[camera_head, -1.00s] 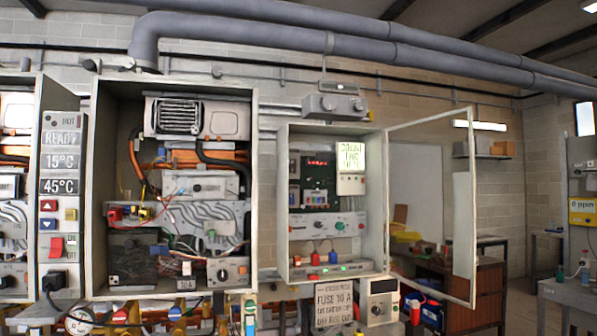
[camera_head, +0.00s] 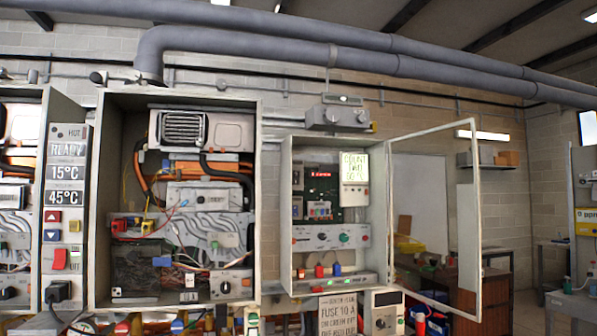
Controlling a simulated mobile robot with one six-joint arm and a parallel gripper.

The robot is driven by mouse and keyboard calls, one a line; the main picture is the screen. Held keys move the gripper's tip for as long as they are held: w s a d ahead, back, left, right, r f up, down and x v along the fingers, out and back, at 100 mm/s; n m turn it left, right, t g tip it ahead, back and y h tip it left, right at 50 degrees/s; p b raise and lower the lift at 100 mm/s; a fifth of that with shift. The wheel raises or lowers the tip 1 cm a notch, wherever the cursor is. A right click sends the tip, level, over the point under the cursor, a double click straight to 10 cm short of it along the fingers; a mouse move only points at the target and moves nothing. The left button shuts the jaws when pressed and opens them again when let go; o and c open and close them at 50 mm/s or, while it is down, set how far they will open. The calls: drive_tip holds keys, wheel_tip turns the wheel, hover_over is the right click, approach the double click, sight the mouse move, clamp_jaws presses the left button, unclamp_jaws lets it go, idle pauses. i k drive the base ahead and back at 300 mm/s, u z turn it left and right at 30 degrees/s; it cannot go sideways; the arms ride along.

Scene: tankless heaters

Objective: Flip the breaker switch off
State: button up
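No switch in view is clearly labelled as the breaker. My gripper is not in view.
The open heater cabinet (camera_head: 94,200) shows wires, pipes and a dial. Coloured valves line the bottom edge. The open door stands out into the room at right, before a workbench.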

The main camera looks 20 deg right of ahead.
sight(296, 174)
drive_tip(key=k, duration=0.65)
drive_tip(key=u, duration=0.3)
drive_tip(key=i, duration=1.75)
drive_tip(key=z, duration=0.4)
